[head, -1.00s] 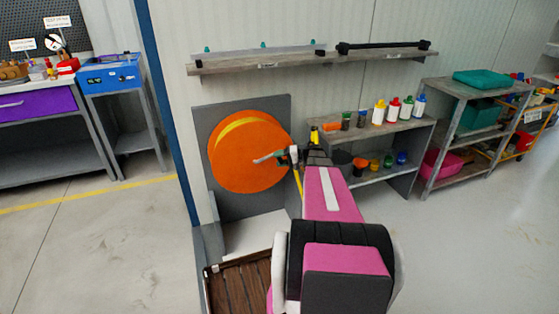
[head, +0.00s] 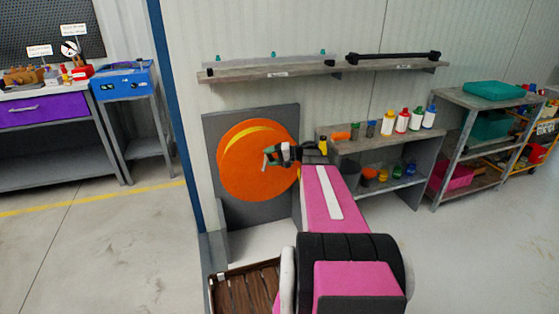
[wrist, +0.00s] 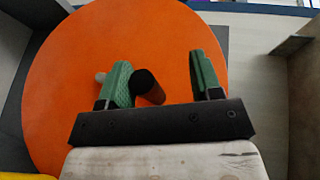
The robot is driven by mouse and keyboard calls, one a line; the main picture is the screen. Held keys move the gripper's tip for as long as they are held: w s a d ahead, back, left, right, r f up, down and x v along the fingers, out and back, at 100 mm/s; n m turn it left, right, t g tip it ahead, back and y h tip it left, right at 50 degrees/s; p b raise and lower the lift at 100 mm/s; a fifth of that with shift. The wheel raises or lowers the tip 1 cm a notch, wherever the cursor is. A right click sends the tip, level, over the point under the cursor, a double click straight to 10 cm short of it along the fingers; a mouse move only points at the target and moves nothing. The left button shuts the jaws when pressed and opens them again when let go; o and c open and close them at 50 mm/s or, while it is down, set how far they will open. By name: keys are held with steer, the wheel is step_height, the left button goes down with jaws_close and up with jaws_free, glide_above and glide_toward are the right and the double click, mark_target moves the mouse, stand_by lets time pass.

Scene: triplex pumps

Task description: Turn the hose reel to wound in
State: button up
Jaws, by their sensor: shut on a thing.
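The hose reel is a large orange disc (head: 240,182) on a grey wall panel (head: 225,125), with a yellow arc near its top. It fills much of the wrist view (wrist: 70,120). My gripper (head: 273,154) is at the disc's right side. In the wrist view, a short dark handle (wrist: 149,88) stands between the green fingers of my gripper (wrist: 160,80), close against the left finger. The gripper is shut on this handle, though a gap shows toward the right finger. A pale grey end (wrist: 100,77) shows beyond the left finger. The handle's base is partly hidden.
A wall shelf (head: 310,69) runs above the reel. A shelf unit (head: 372,142) with bottles and jars stands to the right. A brown slatted crate (head: 245,290) is below the reel. Open floor (head: 110,245) lies to the left.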

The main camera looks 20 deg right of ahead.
steer(key=shift+s+a+r, duration=0.2)
steer(key=shift+a+r, duration=0.15)
steer(key=shift+a, duration=0.1)
steer(key=shift+s+a+r, duration=0.2)
steer(key=shift+a+r, duration=0.15)
steer(key=shift+a, duration=0.1)
steer(key=shift+o, duration=0.9)
steer(key=shift+a+r, duration=0.2)
steer(key=shift+a, duration=0.05)
steer(key=shift+o, duration=0.2)
steer(key=shift+s, duration=0.1)
steer(key=shift+c, duration=0.2)
